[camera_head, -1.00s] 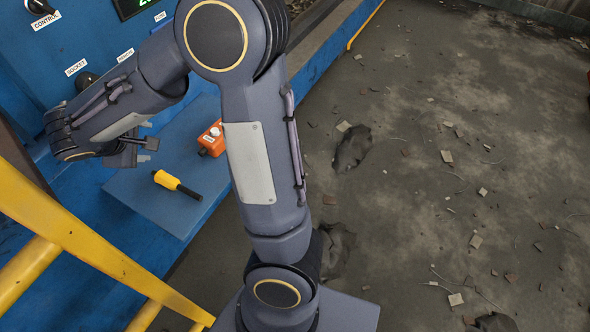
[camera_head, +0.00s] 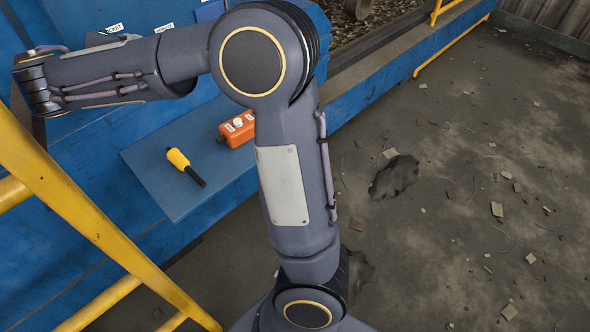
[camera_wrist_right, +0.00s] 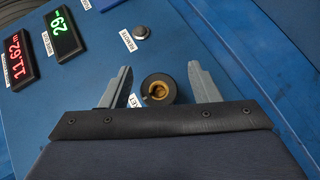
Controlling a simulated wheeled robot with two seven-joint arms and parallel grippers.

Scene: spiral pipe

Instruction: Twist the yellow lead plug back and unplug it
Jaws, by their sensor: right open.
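A yellow plug-like piece with a black end (camera_head: 185,165) lies on the blue shelf (camera_head: 165,195) in the head view, apart from any gripper. In the right wrist view a round black socket with a brass-coloured inside (camera_wrist_right: 158,90) sits on the blue panel, with nothing plugged into it. My right gripper (camera_wrist_right: 160,67) is open and empty, its fingers on either side of the socket in that view. I cannot tell how far the fingertips are from the panel. In the head view my arm hides the right gripper's fingers. My left gripper is not in view.
An orange control box (camera_head: 238,129) sits on the shelf beside my arm. A yellow railing (camera_head: 75,210) crosses the lower left. In the right wrist view, two lit displays (camera_wrist_right: 62,35) and a grey knob (camera_wrist_right: 140,32) are on the panel. The floor at right has scattered debris.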

